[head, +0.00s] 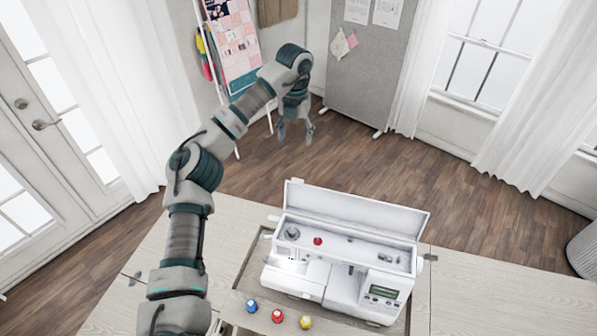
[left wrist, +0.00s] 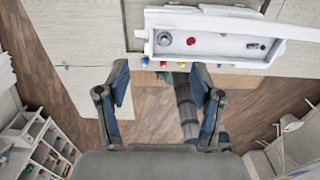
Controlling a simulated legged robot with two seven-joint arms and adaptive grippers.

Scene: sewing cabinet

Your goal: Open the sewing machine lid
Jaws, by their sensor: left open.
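The white sewing machine (head: 345,285) sits in the recess of the cabinet top. Its lid (head: 355,211) stands raised along the back edge, and the open top compartment shows a red spool (head: 318,241) inside. The machine's open top also shows in the left wrist view (left wrist: 225,46), with the red spool (left wrist: 191,41) in it. My left gripper (head: 296,131) is in the air beyond the back of the machine, apart from the lid. In the left wrist view its two fingers (left wrist: 160,72) are spread with nothing held between them. My right gripper is not in view.
Blue (head: 251,306), red (head: 277,316) and yellow (head: 305,322) spools stand in front of the machine. The pale cabinet top (head: 490,295) is bare at the right. A grey board (head: 365,75) and an easel-like stand (head: 235,45) are behind. Wooden floor lies between.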

